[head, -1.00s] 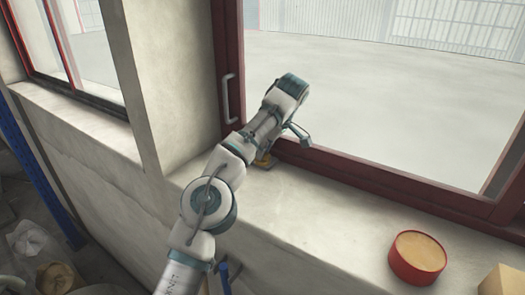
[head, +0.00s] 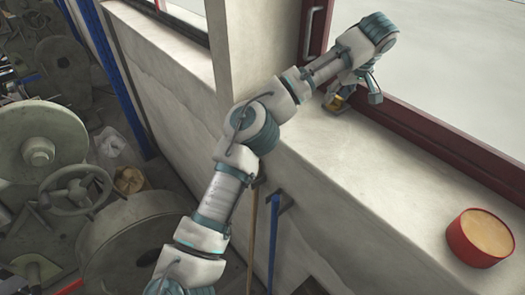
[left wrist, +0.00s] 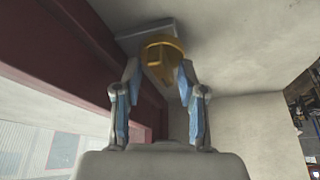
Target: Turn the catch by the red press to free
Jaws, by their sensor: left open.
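A yellow catch with a rounded knob (left wrist: 163,50) sits on a grey plate (left wrist: 147,28) in the left wrist view. In the head view the yellow catch (head: 336,103) is on the pale sill beside the dark red window frame, partly hidden by my gripper. My left gripper (left wrist: 158,82) is open, with one finger on each side of the catch's lower part. I cannot tell whether the fingers touch it. In the head view my left gripper (head: 354,88) is right above the catch. I cannot make out a red press. My right gripper is not in view.
A round red tin (head: 482,240) stands on the sill at the lower right. A dark red window frame (head: 430,130) runs along the sill. Grey machines with a handwheel (head: 77,192) fill the floor at left. The sill between catch and tin is clear.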

